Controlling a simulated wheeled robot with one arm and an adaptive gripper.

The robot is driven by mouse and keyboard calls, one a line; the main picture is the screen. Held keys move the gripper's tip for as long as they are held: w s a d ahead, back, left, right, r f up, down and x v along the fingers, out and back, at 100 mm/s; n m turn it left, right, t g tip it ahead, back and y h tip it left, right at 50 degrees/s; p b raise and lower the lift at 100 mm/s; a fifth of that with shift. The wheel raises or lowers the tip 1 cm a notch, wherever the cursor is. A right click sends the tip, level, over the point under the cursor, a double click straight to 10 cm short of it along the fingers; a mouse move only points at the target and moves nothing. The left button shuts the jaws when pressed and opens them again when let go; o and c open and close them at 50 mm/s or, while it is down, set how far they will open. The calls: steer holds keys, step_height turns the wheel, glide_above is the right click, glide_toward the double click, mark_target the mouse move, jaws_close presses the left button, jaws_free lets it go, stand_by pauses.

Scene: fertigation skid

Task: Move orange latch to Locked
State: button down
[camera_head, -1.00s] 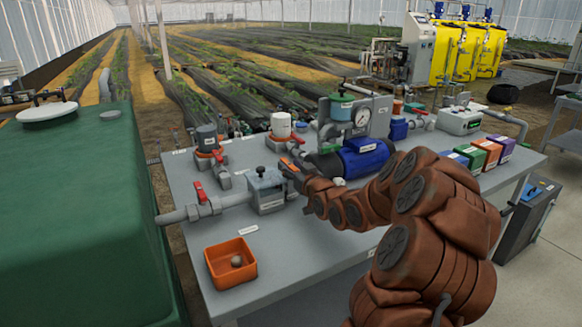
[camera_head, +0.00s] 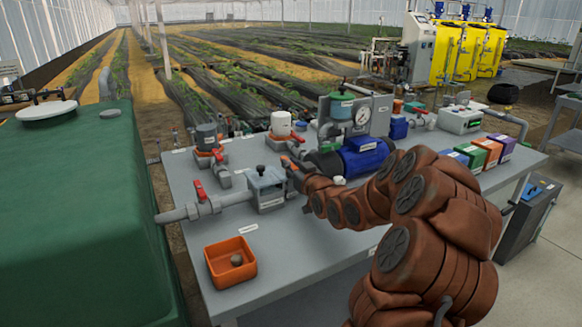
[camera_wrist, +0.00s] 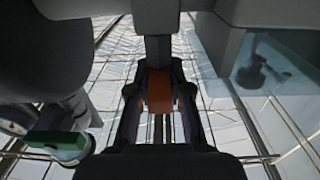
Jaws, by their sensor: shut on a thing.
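The orange latch shows in the wrist view (camera_wrist: 159,92) as an orange block between the two dark fingers of my gripper (camera_wrist: 158,105). My gripper is shut on it. In the head view my gripper (camera_head: 290,166) is small and partly hidden by my arm, and reaches in between the grey box-shaped housing and the blue pump. A bit of orange shows at its tip. No Locked marking is readable, so I cannot tell the latch's position from a label.
The grey housing (camera_head: 266,188) with a black knob stands left of my gripper. The blue pump (camera_head: 364,158) is close on the right. Red-handled valves (camera_head: 200,190) and two filter canisters stand behind and left.

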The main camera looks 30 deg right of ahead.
steer(key=shift+a+f+h+b, duration=0.15)
steer(key=shift+f+h+b, duration=0.2)
steer(key=shift+b, duration=0.35)
steer(key=shift+m+h+b, duration=0.35)
steer(key=shift+m+b, duration=0.05)
steer(key=shift+m, duration=0.1)
steer(key=shift+a+r+m+g+h+b, duration=0.15)
steer(key=shift+r+m+g+h+b, duration=0.2)
steer(key=shift+m+h+b, duration=0.45)
steer(key=shift+w+r+m+g+h+p, duration=0.1)
steer(key=shift+m+g+h+p, duration=0.35)
steer(key=shift+h, duration=0.4)
steer(key=shift+r+m+g+h+p, duration=0.1)
steer(key=shift+m+g+h+p, duration=0.15)
steer(key=shift+h+p, duration=0.45)
steer(key=shift+f+m+h+p, duration=0.1)
steer(key=shift+m+h+p, duration=0.3)
steer(key=shift+h, duration=0.15)
steer(key=shift+f+m+g+h+p, duration=0.15)
steer(key=shift+m+g+h+p, duration=0.5)
steer(key=shift+h, duration=0.15)
steer(key=c, duration=1.1)
jaws_free()
